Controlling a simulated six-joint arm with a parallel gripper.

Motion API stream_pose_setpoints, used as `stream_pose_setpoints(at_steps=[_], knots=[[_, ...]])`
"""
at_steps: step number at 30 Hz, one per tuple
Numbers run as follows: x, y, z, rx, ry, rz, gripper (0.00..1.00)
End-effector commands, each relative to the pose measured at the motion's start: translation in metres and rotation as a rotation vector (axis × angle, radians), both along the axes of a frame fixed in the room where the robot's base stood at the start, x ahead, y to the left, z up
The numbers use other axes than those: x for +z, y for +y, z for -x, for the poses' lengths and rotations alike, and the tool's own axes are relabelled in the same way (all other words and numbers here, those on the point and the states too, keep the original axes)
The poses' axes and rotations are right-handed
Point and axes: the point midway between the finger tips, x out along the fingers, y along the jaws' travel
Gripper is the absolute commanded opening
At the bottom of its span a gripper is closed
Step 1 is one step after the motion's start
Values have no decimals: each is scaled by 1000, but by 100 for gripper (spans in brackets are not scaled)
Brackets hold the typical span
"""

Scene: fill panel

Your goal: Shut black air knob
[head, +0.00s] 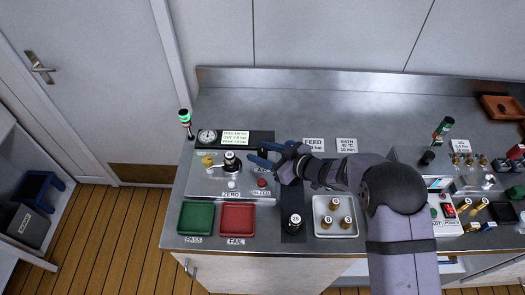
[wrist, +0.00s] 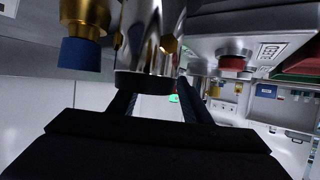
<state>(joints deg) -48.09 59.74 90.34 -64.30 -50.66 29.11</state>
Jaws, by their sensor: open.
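A black-topped piece with a pale mark, which looks like the black air knob (head: 230,156), stands on the grey fill panel (head: 205,186). My gripper (head: 260,155) is to its right, with its blue fingers spread and pointing left at it. In the wrist view a shiny chrome cylinder with a black end (wrist: 143,80) is close ahead, in line with the gap between my open fingers (wrist: 158,98). I cannot tell whether they touch it. Its far part is cut off by the picture's edge.
A brass fitting with a blue end (wrist: 82,52) is close to the chrome cylinder. A red button (head: 262,183) and a white button (head: 231,184) are on the panel's front. Green (head: 181,219) and red (head: 222,222) trays lie before it.

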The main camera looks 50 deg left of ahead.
Motion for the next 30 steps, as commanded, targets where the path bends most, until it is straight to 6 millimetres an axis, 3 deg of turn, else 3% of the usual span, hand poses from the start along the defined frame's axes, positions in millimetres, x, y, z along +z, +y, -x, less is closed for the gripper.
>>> stream_pose_setpoints(at_steps=[4, 9, 30], knots=[[0, 0, 0, 0, 0, 0, 44], [0, 0, 0, 0, 0, 0, 4], [1, 1, 0, -138, -1, -2, 3]])
